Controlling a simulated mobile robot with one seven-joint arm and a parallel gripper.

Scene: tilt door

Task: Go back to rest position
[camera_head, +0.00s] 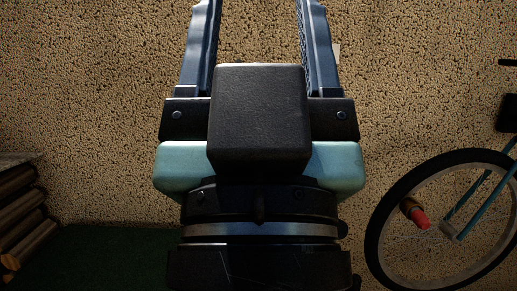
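My gripper (258,40) fills the middle of the head camera view, pointing up in the picture. Its two blue fingers stand wide apart, and only the speckled wall shows between them. The fingertips run up to the top edge of the picture. The black block and pale teal body of the gripper hide what lies behind them. No door is recognisable in this view.
A speckled tan wall (430,75) fills the background. A bicycle (378,225) with a black tyre and teal frame stands at the right. Stacked logs (25,220) lie at the lower left, next to a dark green floor patch (105,258).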

